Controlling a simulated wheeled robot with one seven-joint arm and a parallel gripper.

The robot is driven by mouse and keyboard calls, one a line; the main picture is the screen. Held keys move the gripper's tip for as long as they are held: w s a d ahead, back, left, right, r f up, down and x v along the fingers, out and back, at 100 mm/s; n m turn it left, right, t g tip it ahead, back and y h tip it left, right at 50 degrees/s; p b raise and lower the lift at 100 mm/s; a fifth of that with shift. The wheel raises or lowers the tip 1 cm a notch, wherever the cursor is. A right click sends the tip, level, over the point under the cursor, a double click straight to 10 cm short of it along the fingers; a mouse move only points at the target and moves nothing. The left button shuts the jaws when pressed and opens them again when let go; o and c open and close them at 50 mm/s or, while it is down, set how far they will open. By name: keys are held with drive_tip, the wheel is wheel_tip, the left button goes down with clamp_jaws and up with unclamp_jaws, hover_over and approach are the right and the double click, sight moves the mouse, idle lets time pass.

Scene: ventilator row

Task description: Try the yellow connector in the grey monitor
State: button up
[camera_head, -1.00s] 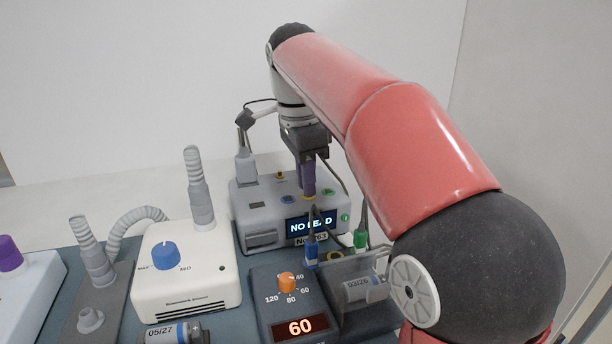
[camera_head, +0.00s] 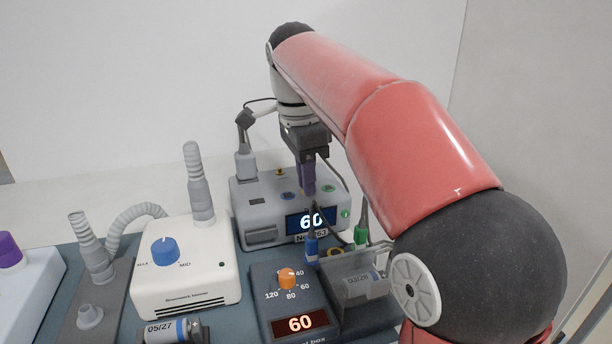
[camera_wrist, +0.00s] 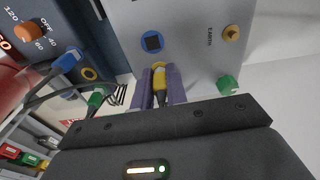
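The grey monitor (camera_head: 244,215) stands at the back centre, and its display (camera_head: 310,221) reads 60. My gripper (camera_head: 308,188) is over its top, with purple fingers pointing down. In the wrist view, my gripper (camera_wrist: 160,88) is shut on the yellow connector (camera_wrist: 159,80), whose cable runs back between the fingers. The connector is mostly hidden by the fingers in the head view.
A dark box (camera_head: 262,300) with an orange knob and a 60 readout stands in front. A blue plug (camera_head: 311,250) and a green plug (camera_head: 361,238) are at its back, with an empty yellow ring (camera_head: 335,252) between. A white ventilator (camera_head: 190,285) stands left.

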drive_tip(key=o, duration=0.5)
